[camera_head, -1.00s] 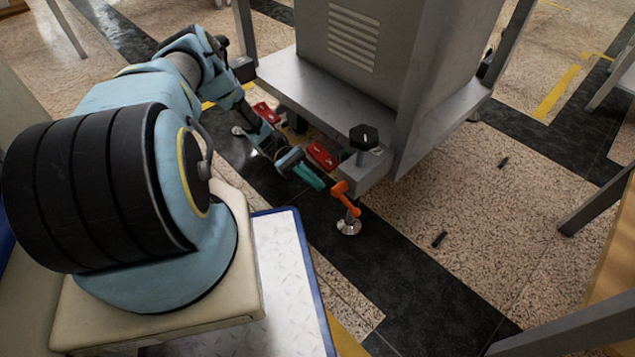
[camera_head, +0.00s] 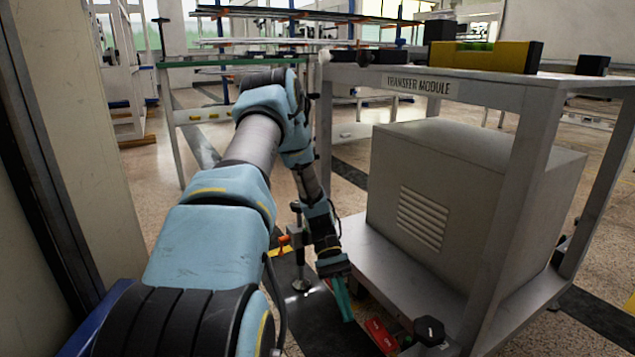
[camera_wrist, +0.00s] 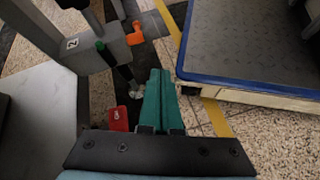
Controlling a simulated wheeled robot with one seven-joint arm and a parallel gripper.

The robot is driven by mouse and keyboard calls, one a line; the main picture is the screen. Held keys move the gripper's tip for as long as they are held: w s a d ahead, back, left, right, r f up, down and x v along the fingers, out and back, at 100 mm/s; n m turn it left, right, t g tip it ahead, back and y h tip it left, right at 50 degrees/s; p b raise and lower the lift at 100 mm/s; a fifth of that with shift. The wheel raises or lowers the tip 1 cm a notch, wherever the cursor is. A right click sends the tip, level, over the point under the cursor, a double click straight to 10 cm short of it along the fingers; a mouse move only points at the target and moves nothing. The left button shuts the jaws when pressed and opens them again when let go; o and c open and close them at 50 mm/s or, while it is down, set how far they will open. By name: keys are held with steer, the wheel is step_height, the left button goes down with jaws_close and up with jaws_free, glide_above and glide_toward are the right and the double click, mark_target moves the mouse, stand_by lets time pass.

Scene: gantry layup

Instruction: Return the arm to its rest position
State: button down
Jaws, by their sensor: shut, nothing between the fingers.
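My arm reaches forward and bends down at its far end in the head view. My gripper (camera_head: 342,298) hangs low at the left side of the transfer module, above the dark floor strip. Its green fingers are together with nothing between them. In the wrist view the gripper (camera_wrist: 162,95) shows its two green fingers side by side, pointing away over the floor. A red tag (camera_wrist: 118,118) lies to the left of the fingers, and an orange lever (camera_wrist: 135,34) stands beyond them.
The transfer module (camera_head: 418,85) stands close to the right of my arm, with a grey cabinet (camera_head: 470,190) on its lower shelf. A yellow level (camera_head: 485,57) lies on top. A black knob (camera_head: 429,330) stands near the front corner. A beige panel (camera_head: 60,130) rises at left.

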steer(key=s+a+r+m+t+y+p, duration=0.15)
steer(key=a+r+t, duration=0.25)
steer(key=r, duration=0.5)
steer(key=a+r+t+y+p, duration=0.1)
steer(key=a+r+t+p, duration=0.3)
steer(key=r, duration=0.5)
steer(key=s+a+r+m+t+y+p, duration=0.1)
steer(key=a+r+t, duration=0.4)
steer(key=r, duration=0.4)
step_height(320, 180, up, 37)
steer(key=p, duration=3.7)
steer(key=shift+w+f+n, duration=0.1)
steer(key=shift+f+n, duration=0.05)
steer(key=shift+n, duration=0.1)
